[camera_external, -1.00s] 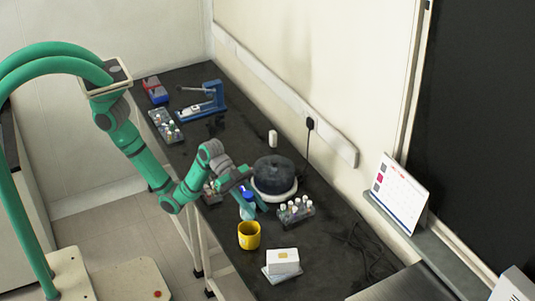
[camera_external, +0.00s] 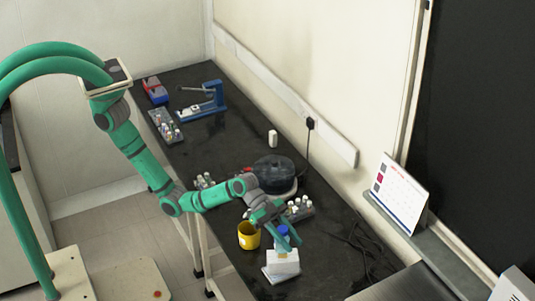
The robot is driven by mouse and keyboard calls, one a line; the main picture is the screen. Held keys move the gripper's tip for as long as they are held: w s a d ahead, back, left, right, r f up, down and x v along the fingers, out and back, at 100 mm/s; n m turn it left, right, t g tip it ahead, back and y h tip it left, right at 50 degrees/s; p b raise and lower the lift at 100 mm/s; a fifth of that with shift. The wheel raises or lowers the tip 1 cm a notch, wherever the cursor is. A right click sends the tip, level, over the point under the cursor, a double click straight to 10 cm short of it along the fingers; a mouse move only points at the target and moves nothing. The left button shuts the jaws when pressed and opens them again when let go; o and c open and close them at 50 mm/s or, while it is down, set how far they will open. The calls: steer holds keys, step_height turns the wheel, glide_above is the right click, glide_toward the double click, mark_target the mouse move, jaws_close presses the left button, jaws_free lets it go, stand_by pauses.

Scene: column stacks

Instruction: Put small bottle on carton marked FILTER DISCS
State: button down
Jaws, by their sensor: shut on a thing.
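The small bottle (camera_external: 282,244), pale with a blue cap, is upright between the fingers of my gripper (camera_external: 284,238). My gripper is shut on it and points down from above. A small white carton (camera_external: 284,266) sits directly below the bottle in the view, on a flat pale item (camera_external: 270,275). The bottle's base overlaps the carton's top face; I cannot tell whether they touch. The carton's lettering is too small to read, and the bottle hides part of its top.
A yellow cup (camera_external: 248,237) stands left of the carton. A rack of small vials (camera_external: 299,209) is behind my gripper, near a dark round device (camera_external: 278,175). Loose cables (camera_external: 352,238) lie to the right. The bench front right of the carton is mostly clear.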

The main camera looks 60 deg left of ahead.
steer(key=shift+w+f, duration=0.2)
steer(key=shift+f, duration=1.5)
steer(key=shift+f, duration=0.2)
steer(key=c, duration=1.4)
jaws_free()
steer(key=shift+o, duration=0.2)
steer(key=shift+d+r, duration=0.1)
steer(key=shift+r, duration=0.05)
steer(key=shift+a+r, duration=0.1)
steer(key=shift+a, duration=0.15)
steer(key=v, duration=1.1)
steer(key=shift+a, duration=0.25)
steer(key=shift+s+r, duration=0.1)
